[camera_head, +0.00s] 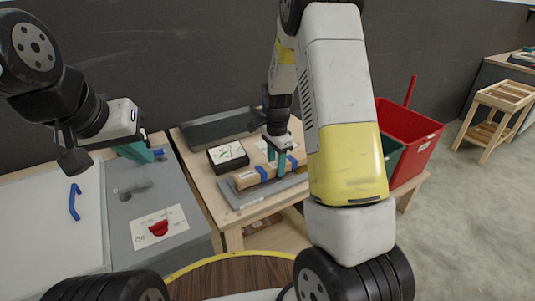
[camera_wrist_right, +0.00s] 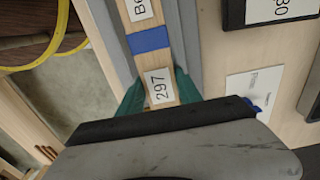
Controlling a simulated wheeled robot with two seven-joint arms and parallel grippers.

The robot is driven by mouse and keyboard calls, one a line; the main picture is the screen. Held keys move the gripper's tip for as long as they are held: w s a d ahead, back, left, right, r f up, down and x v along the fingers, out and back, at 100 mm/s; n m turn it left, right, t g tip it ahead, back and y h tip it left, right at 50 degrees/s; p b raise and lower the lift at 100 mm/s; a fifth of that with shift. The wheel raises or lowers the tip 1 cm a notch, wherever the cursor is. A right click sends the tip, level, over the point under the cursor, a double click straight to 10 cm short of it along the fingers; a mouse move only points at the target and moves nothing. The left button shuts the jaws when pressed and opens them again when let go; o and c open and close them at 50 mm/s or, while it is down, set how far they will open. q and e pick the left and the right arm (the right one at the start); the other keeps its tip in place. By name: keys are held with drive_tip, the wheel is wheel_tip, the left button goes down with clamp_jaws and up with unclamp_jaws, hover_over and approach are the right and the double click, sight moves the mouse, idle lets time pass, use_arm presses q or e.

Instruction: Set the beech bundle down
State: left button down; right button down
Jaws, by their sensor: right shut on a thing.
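The beech bundle (camera_head: 247,179) is a pale wood block with blue bands. In the right wrist view the bundle (camera_wrist_right: 150,62) shows a blue band, a "297" label and part of a "Be" label. My right gripper (camera_head: 277,160) is shut on it from above, with teal fingers on both sides. The bundle is over a grey tray (camera_head: 242,198) on the wooden table; I cannot tell whether it touches the tray. My left gripper (camera_head: 140,152) is over the grey surface at the left, away from the bundle; its opening is unclear.
A black-framed box (camera_head: 228,156) with a white label stands just behind the bundle. A dark grey tray (camera_head: 215,127) lies at the table's back. A red bin (camera_head: 418,143) is to the right. A blue handle (camera_head: 74,202) and a card with a red piece (camera_head: 158,228) are at left.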

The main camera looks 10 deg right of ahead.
drive_tip(key=c, duration=0.8)
unclamp_jaws()
drive_tip(key=shift+f, duration=0.15)
drive_tip(key=s+r+n+t+y, duration=0.1)
drive_tip(key=s+r+n, duration=0.3)
drive_tip(key=r, duration=1.5)
drive_tip(key=s+r+n+t, duration=0.1)
drive_tip(key=s+r+n, duration=0.1)
drive_tip(key=s, duration=0.4)
drive_tip(key=s+a+r+n+t, duration=0.1)
drive_tip(key=s+r+n+t, duration=0.1)
drive_tip(key=s+n, duration=0.3)
drive_tip(key=s+a+r+n+t+y, duration=0.1)
drive_tip(key=s+r+n+t, duration=0.1)
drive_tip(key=s, duration=0.7)
drive_tip(key=shift+s+a+r+n, duration=0.15)
drive_tip(key=shift+r+n, duration=0.15)
drive_tip(key=shift+n, duration=0.5)
